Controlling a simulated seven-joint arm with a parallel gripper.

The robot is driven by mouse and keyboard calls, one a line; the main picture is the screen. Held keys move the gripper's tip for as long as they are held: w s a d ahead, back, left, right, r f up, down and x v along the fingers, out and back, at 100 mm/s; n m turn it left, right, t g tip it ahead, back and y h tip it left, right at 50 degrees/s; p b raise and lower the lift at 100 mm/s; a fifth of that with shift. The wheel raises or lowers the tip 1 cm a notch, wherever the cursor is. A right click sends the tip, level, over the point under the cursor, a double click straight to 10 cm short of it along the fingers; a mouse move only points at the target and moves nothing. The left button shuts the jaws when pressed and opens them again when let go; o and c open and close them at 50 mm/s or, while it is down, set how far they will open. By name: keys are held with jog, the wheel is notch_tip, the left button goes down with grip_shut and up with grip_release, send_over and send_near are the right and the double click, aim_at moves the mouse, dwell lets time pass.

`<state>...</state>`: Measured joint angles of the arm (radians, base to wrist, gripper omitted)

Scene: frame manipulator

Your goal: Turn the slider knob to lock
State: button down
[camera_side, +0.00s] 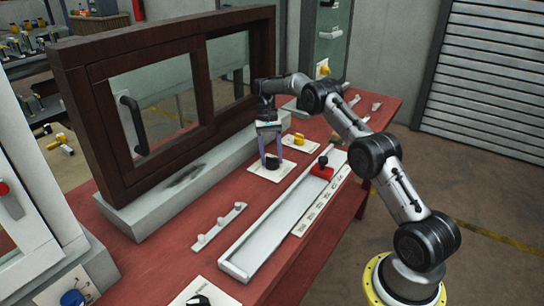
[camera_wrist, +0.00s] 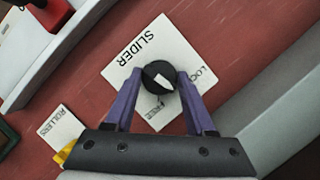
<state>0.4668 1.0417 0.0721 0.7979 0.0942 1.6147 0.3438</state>
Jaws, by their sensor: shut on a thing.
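The slider knob (camera_wrist: 158,70) is round and black with a white pointer mark. It sits on a white plate (camera_wrist: 178,45) printed SLIDER, with a LOCK label at the right and a second, partly hidden label below. The pointer mark lies between these labels, towards the lower side; its exact aim is unclear. My gripper (camera_wrist: 160,80) has its two purple fingers on either side of the knob, shut on it. In the side view, my gripper (camera_side: 271,161) reaches down over the knob and its plate (camera_side: 258,170).
A long white rail tray (camera_side: 262,240) with a red knobbed slider block (camera_side: 322,170) lies to the right. A yellow knob (camera_side: 299,138) on its own plate is close behind. The dark red window frame (camera_side: 90,130) stands at the left.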

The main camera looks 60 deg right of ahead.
jog(key=n+h, duration=0.1)
jog(key=n, duration=0.2)
jog(key=n+g+h, duration=0.1)
jog(key=n, duration=0.2)
jog(key=shift+w+a+r+n, duration=0.1)
jog(key=shift+a+n, duration=0.1)
jog(key=shift+n, duration=0.1)
jog(key=shift+h, duration=0.3)
jog(key=shift+c, duration=1.2)
grip_release()
jog(key=shift+w+r, duration=0.2)
jog(key=shift+r, duration=0.1)
notch_tip(320, 180, up, 9)
jog(key=shift+w, duration=0.35)
